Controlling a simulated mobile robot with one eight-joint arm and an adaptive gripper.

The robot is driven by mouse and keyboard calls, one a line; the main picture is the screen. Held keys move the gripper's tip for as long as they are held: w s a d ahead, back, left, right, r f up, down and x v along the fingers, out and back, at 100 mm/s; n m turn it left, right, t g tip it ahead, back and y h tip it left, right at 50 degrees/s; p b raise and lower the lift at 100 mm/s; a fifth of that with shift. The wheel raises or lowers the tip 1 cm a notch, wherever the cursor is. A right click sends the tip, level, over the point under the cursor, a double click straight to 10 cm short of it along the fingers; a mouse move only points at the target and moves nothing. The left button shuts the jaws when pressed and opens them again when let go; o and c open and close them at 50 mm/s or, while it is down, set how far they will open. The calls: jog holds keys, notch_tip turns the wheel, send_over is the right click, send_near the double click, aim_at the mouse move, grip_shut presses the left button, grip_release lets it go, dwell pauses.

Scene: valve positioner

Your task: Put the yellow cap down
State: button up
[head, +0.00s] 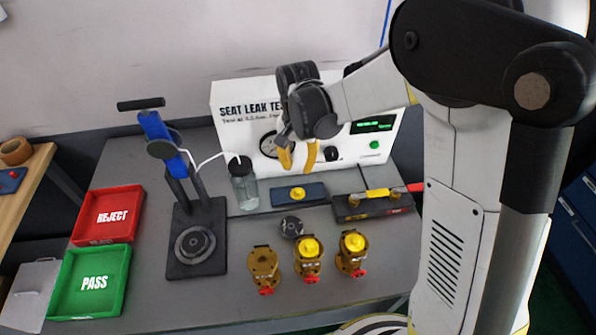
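A yellow cap (297,193) rests on a dark blue pad (277,200) on the grey bench. My gripper (297,160) hangs above the pad, in front of the white tester. Its two yellow fingers are spread apart, with nothing visible between them. A gap shows between the fingertips and the cap. Two brass valves, the middle one (308,262) and the right one (352,256), carry yellow caps on top. The left brass valve (263,265) has no yellow cap.
The white seat leak tester (230,110) stands behind. A blue press stand (196,245) and clear bottle (244,188) are left of the pad. A black block (372,210) with a yellow-and-red tool lies right. Red reject (90,238) and green pass (70,305) trays sit far left.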

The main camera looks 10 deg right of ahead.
jog(key=s+d+r+n+t, duration=0.25)
jog(key=s+d+r, duration=0.3)
jog(key=r, duration=0.55)
jog(key=s+d+r+n+t, duration=0.1)
jog(key=s+d+r+t, duration=0.1)
jog(key=s, duration=0.3)
jog(key=s+d+r+n+t, duration=0.1)
jog(key=s+d+t, duration=0.1)
jog(key=s, duration=0.4)
jog(key=shift+s+d+r+t, duration=0.15)
jog(key=shift+d+r+t, duration=0.25)
jog(key=shift+d, duration=0.15)
